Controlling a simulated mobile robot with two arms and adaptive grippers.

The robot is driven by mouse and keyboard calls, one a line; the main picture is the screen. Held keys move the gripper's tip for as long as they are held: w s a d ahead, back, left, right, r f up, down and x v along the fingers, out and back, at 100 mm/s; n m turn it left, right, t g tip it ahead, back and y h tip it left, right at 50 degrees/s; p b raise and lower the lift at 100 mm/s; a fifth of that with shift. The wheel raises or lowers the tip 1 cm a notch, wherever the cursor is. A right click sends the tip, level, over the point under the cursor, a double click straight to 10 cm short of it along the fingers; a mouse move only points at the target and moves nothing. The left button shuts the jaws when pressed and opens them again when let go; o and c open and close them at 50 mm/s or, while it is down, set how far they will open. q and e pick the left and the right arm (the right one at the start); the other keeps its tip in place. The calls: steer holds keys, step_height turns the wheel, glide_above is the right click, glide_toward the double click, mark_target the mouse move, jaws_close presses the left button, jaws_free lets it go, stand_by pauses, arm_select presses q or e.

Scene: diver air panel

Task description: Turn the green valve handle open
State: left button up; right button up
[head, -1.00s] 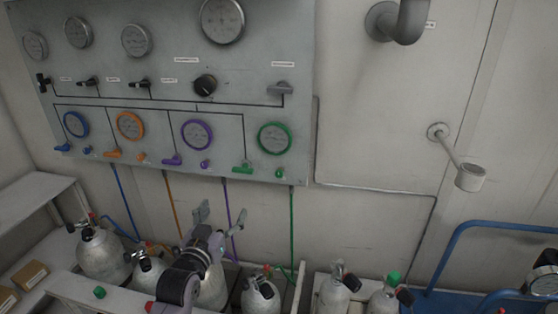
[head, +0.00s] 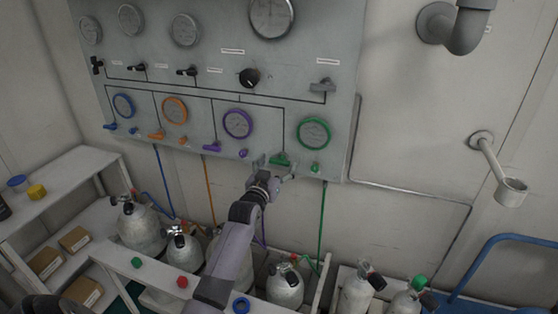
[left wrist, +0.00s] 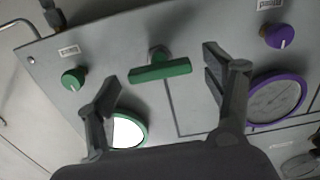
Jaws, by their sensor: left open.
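The green valve handle (head: 281,159) is a small T-shaped lever low on the grey panel, left of and below the green-rimmed gauge (head: 314,133). My left gripper (head: 273,170) is at the panel by this handle, with its fingers spread. In the left wrist view the green handle (left wrist: 160,71) lies roughly crosswise between the two open fingertips of the left gripper (left wrist: 162,78). A clear gap shows on both sides of it, and the gripper is not closed on it. I cannot tell the exact depth. My right gripper is not in view.
A small green knob (head: 315,168) sits just right of the handle. The purple handle (head: 210,146) and purple knob (head: 243,153) are to the left. A green hose (head: 322,222) hangs below the panel. Several cylinders (head: 285,287) stand beneath.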

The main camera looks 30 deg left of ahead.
arm_select(q)
steer(key=shift+x, duration=0.9)
steer(key=shift+c, duration=0.4)
steer(key=c, duration=1.1)
